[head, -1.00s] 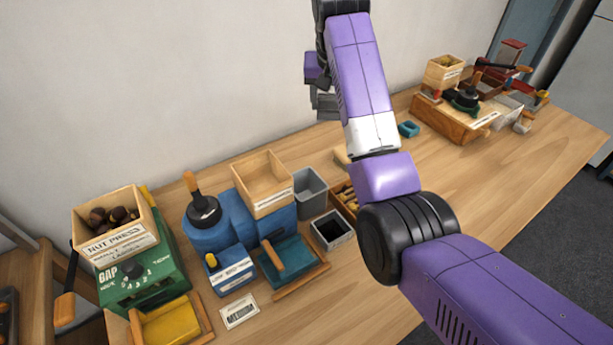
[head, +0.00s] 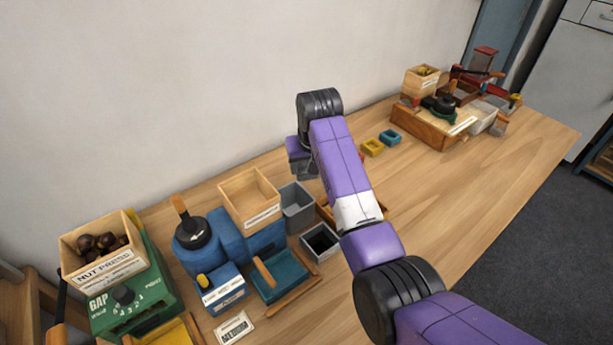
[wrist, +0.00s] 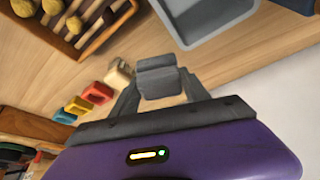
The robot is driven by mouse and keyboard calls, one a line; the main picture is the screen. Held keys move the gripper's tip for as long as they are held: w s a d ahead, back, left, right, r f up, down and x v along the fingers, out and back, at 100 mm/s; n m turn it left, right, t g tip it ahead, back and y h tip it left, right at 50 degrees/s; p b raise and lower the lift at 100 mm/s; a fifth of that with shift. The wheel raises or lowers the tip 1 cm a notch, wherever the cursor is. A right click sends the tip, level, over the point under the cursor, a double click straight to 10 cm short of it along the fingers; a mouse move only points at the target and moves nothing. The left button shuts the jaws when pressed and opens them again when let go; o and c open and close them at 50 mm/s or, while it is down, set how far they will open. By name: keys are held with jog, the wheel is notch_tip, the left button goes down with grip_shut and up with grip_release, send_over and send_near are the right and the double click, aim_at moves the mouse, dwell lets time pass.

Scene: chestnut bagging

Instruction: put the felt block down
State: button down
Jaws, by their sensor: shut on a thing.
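My gripper (wrist: 158,95) shows at the bottom middle of the wrist view, its grey fingers closed on the sides of a dark grey block, which I take to be the felt block (wrist: 160,78). The block is held above the wooden table, and its clearance is hard to judge.
A row of small pieces, cream (wrist: 121,75), red (wrist: 97,92), yellow (head: 372,147) and teal (head: 390,138), lies close by. A slatted wooden tray (wrist: 127,12) and a grey bin (head: 296,207) are near. Bare table (head: 450,190) lies to the right.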

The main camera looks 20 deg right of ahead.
aim_at(306, 178)
jog(key=shift+f, duration=2.6)
jog(key=shift+f, duration=0.1)
jog(key=c, duration=0.6)
grip_release()
jog(key=shift+o, duration=0.4)
jog(key=v, duration=1.2)
jog(key=shift+w, duration=0.1)
